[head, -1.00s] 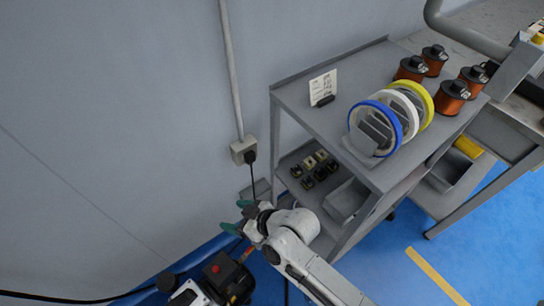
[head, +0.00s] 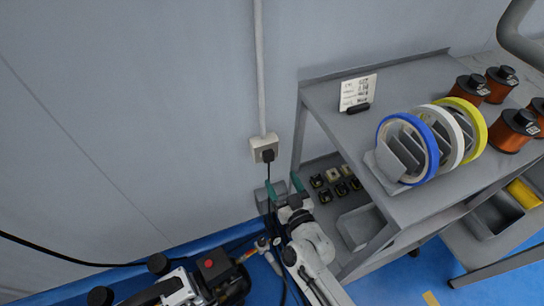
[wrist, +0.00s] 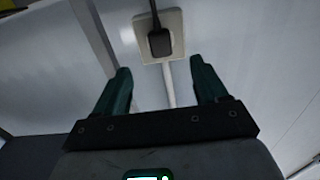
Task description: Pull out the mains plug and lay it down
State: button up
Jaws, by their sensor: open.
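The black mains plug (head: 268,155) sits in a pale socket box (head: 257,147) on the grey wall, with its black cord hanging straight down. In the wrist view the plug (wrist: 159,43) is on the socket plate (wrist: 172,22), beyond the fingertips and roughly between them. My gripper (head: 284,188) is below the plug in the head view and apart from it. Its green fingers are spread and empty; it also shows in the wrist view (wrist: 160,80).
A grey shelf cart (head: 385,95) stands close on the right, with tape rolls (head: 435,140), a card (head: 357,91) and copper coils (head: 513,130). A machine with a red-topped switch (head: 212,268) is on the floor at lower left. The wall left of the socket is clear.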

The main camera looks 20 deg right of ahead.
aim_at(270, 159)
jog(key=shift+w+b, duration=0.8)
jog(key=shift+w, duration=3.75)
jog(key=shift+c, duration=0.3)
grip_shut()
jog(key=shift+s, duration=0.1)
jog(key=shift+s+p, duration=1.15)
jog(key=shift+s, duration=1.75)
